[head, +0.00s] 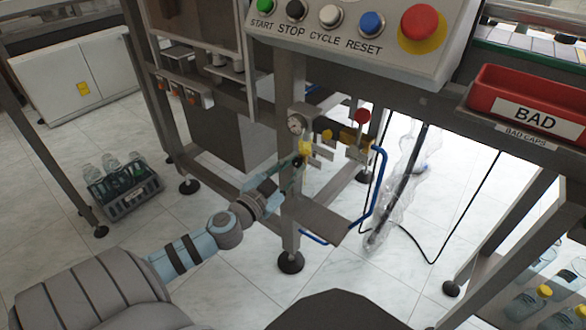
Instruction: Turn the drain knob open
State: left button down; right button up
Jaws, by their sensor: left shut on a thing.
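My left arm reaches from the lower left to the air unit on the machine's front post. My left gripper (296,162) is small in the picture and partly hidden by the post. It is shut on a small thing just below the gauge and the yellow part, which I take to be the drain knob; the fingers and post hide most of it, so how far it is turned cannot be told. The round pressure gauge (296,124) sits just above. My right gripper is not in view.
A red knob (362,116) and blue hose (381,170) are right of the gripper. The button panel (345,45) overhangs above. A red BAD bin (530,92) stands at right. A crate of bottles (128,205) is on the floor at left. A clear bag (400,185) hangs behind.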

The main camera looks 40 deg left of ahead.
pick_arm(q)
jog(key=m, duration=0.5)
jog(key=shift+m, duration=0.3)
jog(key=m, duration=0.5)
jog(key=shift+h, duration=0.3)
jog(key=shift+m, duration=0.4)
jog(key=c, duration=1.4)
grip_release()
